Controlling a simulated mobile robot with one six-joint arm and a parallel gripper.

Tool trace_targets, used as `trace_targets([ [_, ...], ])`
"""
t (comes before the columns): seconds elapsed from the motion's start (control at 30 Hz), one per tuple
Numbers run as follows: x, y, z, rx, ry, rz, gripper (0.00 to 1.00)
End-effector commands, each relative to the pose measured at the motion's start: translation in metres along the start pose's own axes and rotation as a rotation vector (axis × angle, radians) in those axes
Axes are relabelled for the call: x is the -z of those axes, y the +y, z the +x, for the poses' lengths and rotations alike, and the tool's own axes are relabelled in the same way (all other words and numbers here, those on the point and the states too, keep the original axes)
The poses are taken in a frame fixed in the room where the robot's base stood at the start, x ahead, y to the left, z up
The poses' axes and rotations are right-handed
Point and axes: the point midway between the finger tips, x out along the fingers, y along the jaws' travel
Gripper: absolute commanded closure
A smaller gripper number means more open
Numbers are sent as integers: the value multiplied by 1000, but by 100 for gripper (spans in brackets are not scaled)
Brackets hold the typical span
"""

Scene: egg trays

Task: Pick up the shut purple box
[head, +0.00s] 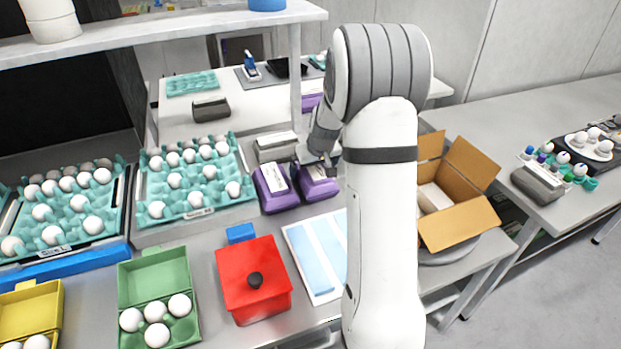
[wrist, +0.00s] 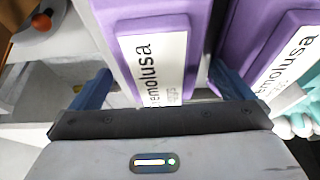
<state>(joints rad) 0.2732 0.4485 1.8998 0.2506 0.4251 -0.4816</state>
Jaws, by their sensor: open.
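Two shut purple boxes with white labels stand side by side on the table, the left purple box (head: 268,201) and the right purple box (head: 312,192). My gripper (head: 320,165) is over the right box, partly hidden by my arm. In the wrist view my open gripper (wrist: 165,88) has one blue finger on each side of the right purple box (wrist: 115,32). One finger lies in the gap between the boxes. The left purple box (wrist: 252,32) shows at the right of that view. I cannot tell whether the fingers touch the box.
A grey carton (head: 277,148) stands behind the boxes. A teal egg tray (head: 178,207) is to their left, and a red box (head: 255,283) and a blue-striped panel (head: 307,262) are in front. An open cardboard box (head: 468,222) stands right of my arm. A shelf (head: 170,28) hangs above left.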

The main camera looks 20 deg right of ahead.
Motion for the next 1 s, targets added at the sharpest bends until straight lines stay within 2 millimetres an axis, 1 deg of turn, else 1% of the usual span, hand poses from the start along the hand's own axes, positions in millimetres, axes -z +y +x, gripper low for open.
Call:
trace_targets([
  [0.97, -2, 1, 4, -1, 0, 2, 0],
  [1.0, -2, 1, 4, -1, 0, 2, 3],
])
